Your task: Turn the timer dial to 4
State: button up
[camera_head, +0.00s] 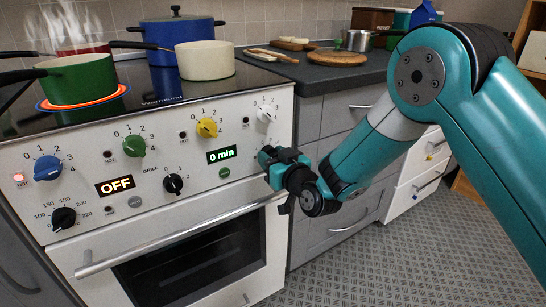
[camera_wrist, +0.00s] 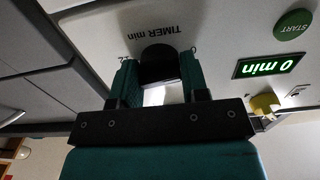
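The black timer dial (camera_wrist: 160,58) sits on the white stove front under the upside-down words "TIMER min" in the wrist view. My gripper (camera_wrist: 161,75) has its two teal fingers on either side of the dial. No clear gap shows between fingers and dial, but I cannot tell whether they press on it. The timer display (camera_head: 222,154) reads "0 min". In the head view my gripper (camera_head: 275,165) is at the panel's right end and covers the dial.
The green start button (camera_head: 224,172) is beside the display. Yellow (camera_head: 207,128), white (camera_head: 266,113), green (camera_head: 134,146), blue (camera_head: 47,168) and black knobs sit nearby. A green pot (camera_head: 80,78) stands on a glowing burner. The oven handle (camera_head: 180,232) projects below. Floor to the right is clear.

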jog(key=shift+m, duration=0.3)
jog(key=m+p, duration=0.1)
jog(key=m, duration=0.2)
jog(key=shift+r+p, duration=0.1)
jog(key=shift+p, duration=0.2)
jog(key=shift+m+p, duration=0.85)
jog(key=shift+m, duration=1.15)
jog(key=o, duration=0.9)
jog(key=shift+s+d, duration=0.1)
